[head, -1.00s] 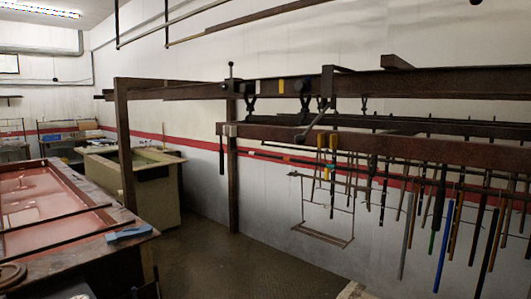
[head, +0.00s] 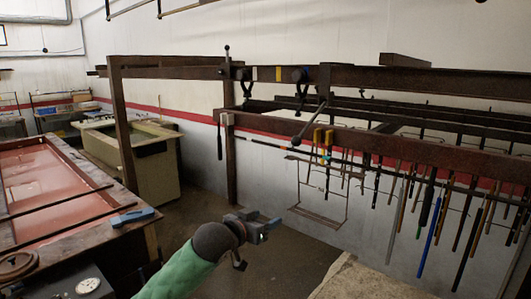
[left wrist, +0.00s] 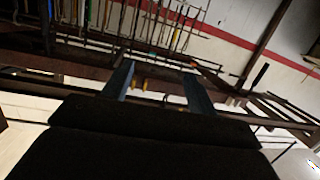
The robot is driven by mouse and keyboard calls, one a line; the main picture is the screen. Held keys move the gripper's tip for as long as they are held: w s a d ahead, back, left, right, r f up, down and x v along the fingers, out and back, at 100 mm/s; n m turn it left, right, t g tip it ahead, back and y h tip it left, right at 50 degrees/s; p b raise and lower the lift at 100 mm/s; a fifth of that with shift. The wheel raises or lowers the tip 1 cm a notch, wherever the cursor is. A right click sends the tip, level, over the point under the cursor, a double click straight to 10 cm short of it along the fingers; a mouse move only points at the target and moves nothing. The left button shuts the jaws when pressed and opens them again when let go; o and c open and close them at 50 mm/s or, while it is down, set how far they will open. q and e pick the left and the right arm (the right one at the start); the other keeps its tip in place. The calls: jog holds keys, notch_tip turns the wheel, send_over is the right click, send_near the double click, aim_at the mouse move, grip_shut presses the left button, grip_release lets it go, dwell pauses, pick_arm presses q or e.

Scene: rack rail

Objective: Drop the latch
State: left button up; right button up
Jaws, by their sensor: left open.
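A dark metal rail frame (head: 420,80) runs across the right of the head view. A thin upright lever with a round knob (head: 227,60) stands at its left post. A second dark lever (head: 311,124) slants down from the rail to a round knob. I cannot tell which of them is the latch. My left gripper (head: 268,226) is open and empty, low in front of the rack and apart from both levers. In the left wrist view its two fingers (left wrist: 158,82) are spread, with the beams and hanging rods beyond them.
Many rods hang from the lower beam (head: 440,149), with a wire frame (head: 318,215) hanging near the middle. A red-topped bench (head: 50,195) stands at the left and a beige tank (head: 138,165) behind it. Floor shows between bench and rack.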

aim_at(293, 143)
pick_arm(q)
notch_tip(293, 143, up, 19)
jog(key=w+m+t+h+p, duration=0.1)
jog(key=m+h+p, duration=0.1)
jog(key=p, duration=0.1)
jog(key=x, duration=1.4)
jog(key=shift+s+d+r, duration=0.1)
jog(key=shift+d, duration=0.35)
pick_arm(e)
jog(key=s+d, duration=0.3)
jog(key=s, duration=0.5)
jog(key=shift+s+d+f, duration=0.25)
jog(key=shift+s+f, duration=0.1)
jog(key=shift+f, duration=0.1)
pick_arm(q)
jog(key=shift+c, duration=0.5)
pick_arm(e)
jog(key=shift+d, duration=0.15)
pick_arm(q)
jog(key=c, duration=0.8)
